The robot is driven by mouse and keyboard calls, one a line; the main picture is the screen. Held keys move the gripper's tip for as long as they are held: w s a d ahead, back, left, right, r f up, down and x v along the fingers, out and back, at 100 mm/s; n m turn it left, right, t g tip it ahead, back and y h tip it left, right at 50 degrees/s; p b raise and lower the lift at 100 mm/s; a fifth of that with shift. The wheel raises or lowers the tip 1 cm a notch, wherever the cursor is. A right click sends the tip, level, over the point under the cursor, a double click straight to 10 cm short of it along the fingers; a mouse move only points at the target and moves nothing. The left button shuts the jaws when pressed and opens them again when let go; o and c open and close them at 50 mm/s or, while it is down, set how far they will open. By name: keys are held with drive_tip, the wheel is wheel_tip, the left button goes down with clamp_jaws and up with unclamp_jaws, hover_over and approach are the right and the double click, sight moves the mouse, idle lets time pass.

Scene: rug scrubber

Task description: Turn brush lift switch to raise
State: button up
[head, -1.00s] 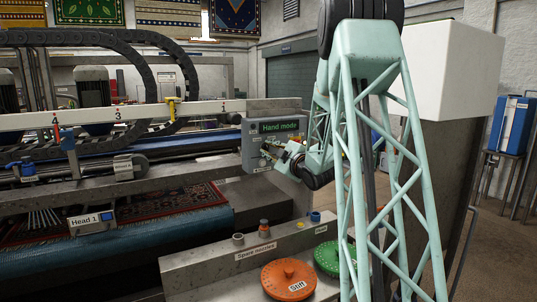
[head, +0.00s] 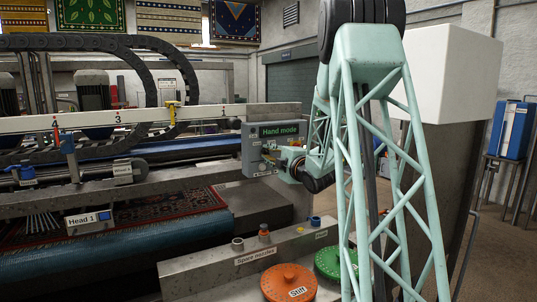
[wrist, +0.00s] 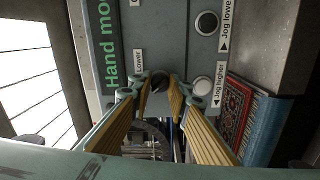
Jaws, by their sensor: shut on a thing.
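The brush lift switch looks to be the small black knob (wrist: 159,82) on the grey control panel (wrist: 165,45) in the wrist view. A "Lower" label (wrist: 138,62) stands beside it; a "Raise" label is not readable. My gripper (wrist: 160,86) has its two yellow-padded fingers shut on the knob, one on each side. The knob's pointer direction is largely hidden between the fingertips. In the head view the panel (head: 252,160) stands at the end of the machine's beam, with my gripper (head: 270,158) at its face.
A "Hand mode" display (head: 279,131) is lit green on the panel. Two round push buttons, the "Jog lower" button (wrist: 207,22) and the "Jog higher" button (wrist: 202,86), sit close to the knob. An orange "Stiff" disc (head: 288,283) and a green disc (head: 335,262) lie on the bench below.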

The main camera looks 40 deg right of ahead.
drive_tip(key=o, duration=0.8)
drive_tip(key=shift+o, duration=0.2)
drive_tip(key=shift+s, duration=0.15)
drive_tip(key=v, duration=1.1)
drive_tip(key=shift+s, duration=0.35)
drive_tip(key=shift+a, duration=0.15)
